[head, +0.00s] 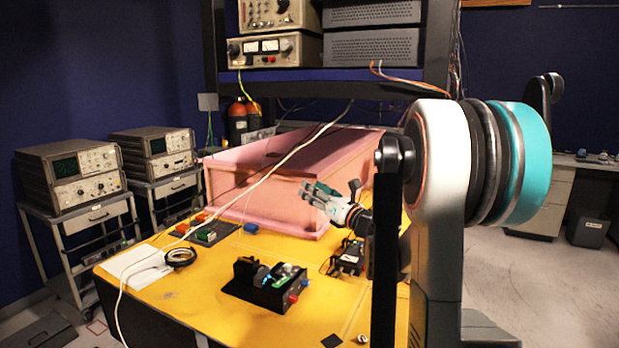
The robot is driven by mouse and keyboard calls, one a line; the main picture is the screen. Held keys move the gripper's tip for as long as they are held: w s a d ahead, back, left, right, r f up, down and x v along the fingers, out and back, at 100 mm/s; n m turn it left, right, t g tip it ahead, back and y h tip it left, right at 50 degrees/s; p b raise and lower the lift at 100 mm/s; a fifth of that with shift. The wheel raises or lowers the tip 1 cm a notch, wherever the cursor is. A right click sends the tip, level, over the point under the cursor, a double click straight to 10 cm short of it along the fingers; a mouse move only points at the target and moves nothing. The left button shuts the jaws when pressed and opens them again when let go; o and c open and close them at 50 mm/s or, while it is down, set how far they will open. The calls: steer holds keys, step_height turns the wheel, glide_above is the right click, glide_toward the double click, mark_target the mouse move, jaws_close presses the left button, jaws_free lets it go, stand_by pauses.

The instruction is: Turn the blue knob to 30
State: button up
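A black device (262,292) sits on the yellow table near its front middle. A small blue knob-like part (304,282) is on its right end, beside a red one (293,297). A dark round part with a bluish edge (261,276) stands on top of the device. Any scale marks or pointer are too small to read. My gripper (311,191) is above the table, behind and to the upper right of the device, pointing left in front of the pink enclosure. It touches nothing that I can see. Its finger opening is too small to judge.
A pink foam enclosure (262,203) stands at the back of the yellow table (190,310). A black box with cables (347,260) lies right of the device. A coiled black cable (180,256) and small coloured blocks (205,234) lie left. A white cable hangs across the view.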

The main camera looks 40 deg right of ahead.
steer(key=r+m, duration=0.1)
steer(key=w+r+m+h, duration=0.1)
steer(key=r+m+h, duration=0.1)
steer(key=r, duration=0.1)
steer(key=shift+w+a+t, duration=0.25)
steer(key=shift+a+t, duration=0.05)
steer(key=shift+a, duration=0.05)
steer(key=shift+m, duration=0.3)
